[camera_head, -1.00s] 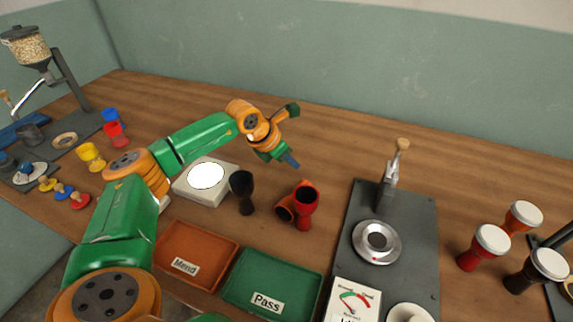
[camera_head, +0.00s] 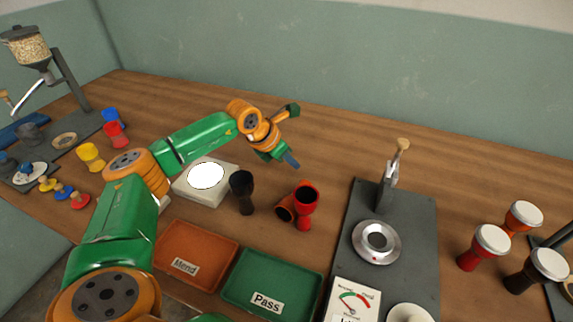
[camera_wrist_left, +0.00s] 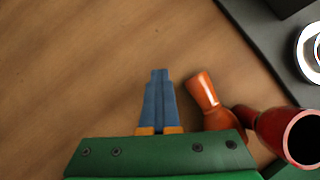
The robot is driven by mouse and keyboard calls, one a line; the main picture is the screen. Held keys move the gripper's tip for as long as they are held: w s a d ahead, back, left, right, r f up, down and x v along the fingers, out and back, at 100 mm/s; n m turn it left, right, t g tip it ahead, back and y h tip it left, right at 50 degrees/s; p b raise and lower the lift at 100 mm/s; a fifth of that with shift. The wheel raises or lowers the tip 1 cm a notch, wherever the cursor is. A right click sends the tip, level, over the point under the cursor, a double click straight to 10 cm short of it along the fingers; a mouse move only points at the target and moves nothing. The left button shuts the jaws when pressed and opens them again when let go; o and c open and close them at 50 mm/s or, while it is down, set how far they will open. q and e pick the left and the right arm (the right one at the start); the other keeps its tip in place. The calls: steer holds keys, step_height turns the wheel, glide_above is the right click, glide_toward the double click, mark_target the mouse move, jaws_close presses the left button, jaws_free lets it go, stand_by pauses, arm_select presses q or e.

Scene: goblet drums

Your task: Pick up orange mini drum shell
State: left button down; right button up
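The orange mini drum shell (camera_head: 287,205) is on the table, apparently lying on its side, partly covered by a red shell (camera_head: 304,206). In the left wrist view the orange shell (camera_wrist_left: 206,98) shows right of the fingers, its lower part hidden behind the green gripper body. My left gripper (camera_head: 291,160) is above the table, behind the shells in the head view. Its blue fingers (camera_wrist_left: 159,88) are together with nothing between them, apart from the orange shell. My right gripper is not in view.
A black shell (camera_head: 242,192) stands left of the orange one, by a white-topped box (camera_head: 190,192). The orange Mend tray (camera_head: 205,232) and green Pass tray (camera_head: 290,259) are in front. A dark test stand (camera_head: 412,220) is at right. The table behind is clear.

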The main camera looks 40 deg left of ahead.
arm_select(q)
jaws_free()
